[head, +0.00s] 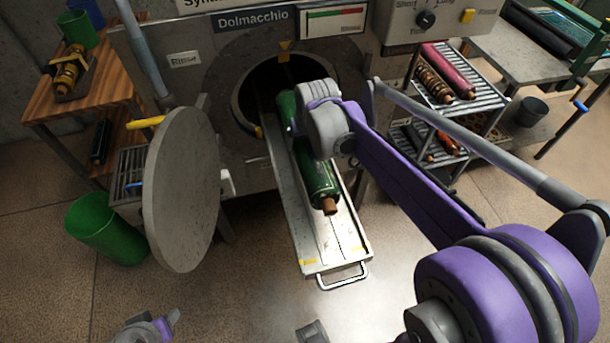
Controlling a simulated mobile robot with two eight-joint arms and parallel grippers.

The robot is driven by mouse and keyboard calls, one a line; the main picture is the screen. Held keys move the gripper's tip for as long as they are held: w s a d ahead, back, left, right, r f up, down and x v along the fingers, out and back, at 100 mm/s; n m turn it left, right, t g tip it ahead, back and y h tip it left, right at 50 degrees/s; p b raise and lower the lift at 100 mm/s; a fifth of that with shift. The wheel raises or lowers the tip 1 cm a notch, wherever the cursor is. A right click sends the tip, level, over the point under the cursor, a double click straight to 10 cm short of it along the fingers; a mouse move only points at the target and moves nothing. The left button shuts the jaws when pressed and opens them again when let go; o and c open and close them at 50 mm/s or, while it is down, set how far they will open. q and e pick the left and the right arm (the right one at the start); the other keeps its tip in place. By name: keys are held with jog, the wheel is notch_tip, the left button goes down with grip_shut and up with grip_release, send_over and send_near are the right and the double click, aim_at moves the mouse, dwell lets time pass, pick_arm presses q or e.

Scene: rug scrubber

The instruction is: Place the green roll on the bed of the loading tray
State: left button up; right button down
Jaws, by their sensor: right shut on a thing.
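The green roll (318,176) is a long dark-green cylinder with a brown core end pointing toward me. My right gripper (292,127) is shut on its upper part, reaching in from the right. The roll lies lengthwise along the pulled-out loading tray (350,248), over its bed. I cannot tell whether it touches the bed. The tray is pale metal with yellow corner marks and a front handle, and runs out of the machine's round opening. Grey and purple parts of mine (145,328) show at the bottom left edge; the left gripper's jaws are not clear.
The round grey door (181,190) stands open left of the tray. A green bin (106,230) is on the floor at left. A wooden table (105,75) stands far left. A wire rack (470,97) with several rolls stands at right. The floor before the tray is clear.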

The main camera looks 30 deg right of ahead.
aim_at(311, 150)
jog(key=shift+d+f, duration=0.2)
jog(key=shift+d, duration=0.05)
notch_tip(311, 150, down, 9)
jog(key=shift+b, duration=0.55)
jog(key=shift+f, duration=0.25)
grip_release()
jog(key=shift+r, duration=0.25)
jog(key=p+v, duration=0.1)
jog(key=v, duration=1.1)
jog(key=shift+s, duration=0.1)
